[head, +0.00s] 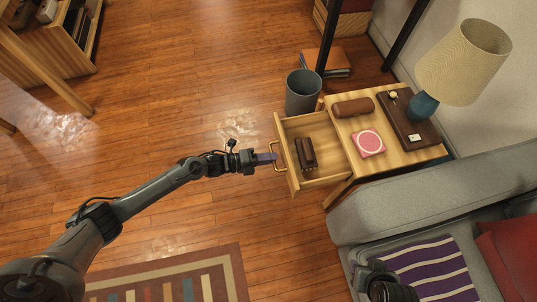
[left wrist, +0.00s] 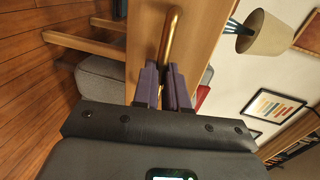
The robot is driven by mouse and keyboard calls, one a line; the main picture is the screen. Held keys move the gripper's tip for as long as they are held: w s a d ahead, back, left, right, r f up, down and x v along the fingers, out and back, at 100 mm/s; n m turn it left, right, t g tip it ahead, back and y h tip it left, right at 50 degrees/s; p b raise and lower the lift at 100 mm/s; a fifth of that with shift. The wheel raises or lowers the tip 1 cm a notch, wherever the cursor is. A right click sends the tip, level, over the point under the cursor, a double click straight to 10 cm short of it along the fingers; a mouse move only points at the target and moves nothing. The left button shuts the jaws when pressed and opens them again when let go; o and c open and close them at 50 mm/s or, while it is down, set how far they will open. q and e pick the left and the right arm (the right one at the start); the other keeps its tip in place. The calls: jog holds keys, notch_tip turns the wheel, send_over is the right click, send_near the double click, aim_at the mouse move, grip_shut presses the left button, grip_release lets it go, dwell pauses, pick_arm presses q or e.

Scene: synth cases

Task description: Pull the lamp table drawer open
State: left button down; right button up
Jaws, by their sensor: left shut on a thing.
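The lamp table (head: 392,160) is light wood and stands beside the grey sofa. Its drawer (head: 325,183) is pulled out to the left, and its inside shows. A dark brown object (head: 306,153) lies in the drawer. The brass handle (head: 274,150) is on the drawer front (head: 289,165). My left gripper (head: 272,157) is at the handle, its purple fingers shut on it. In the left wrist view the handle (left wrist: 172,32) runs down between the fingers (left wrist: 163,80), which hide its lower part. My right gripper's fingers are not visible.
A lamp (head: 462,65), brown case (head: 354,107), pink box (head: 368,143) and dark folder (head: 408,120) are on the tabletop. A grey bin (head: 303,92) stands close behind the drawer. The sofa (head: 385,205) is in front. Wood floor left of the drawer is clear.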

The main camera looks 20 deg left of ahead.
pick_arm(q)
jog(key=shift+r, duration=0.1)
jog(key=c, duration=1.2)
grip_release()
jog(key=shift+o, duration=0.2)
jog(key=shift+s, duration=0.1)
jog(key=p+v, duration=0.4)
jog(key=v, duration=0.6)
jog(key=shift+s+a, duration=0.15)
jog(key=shift+a, duration=0.15)
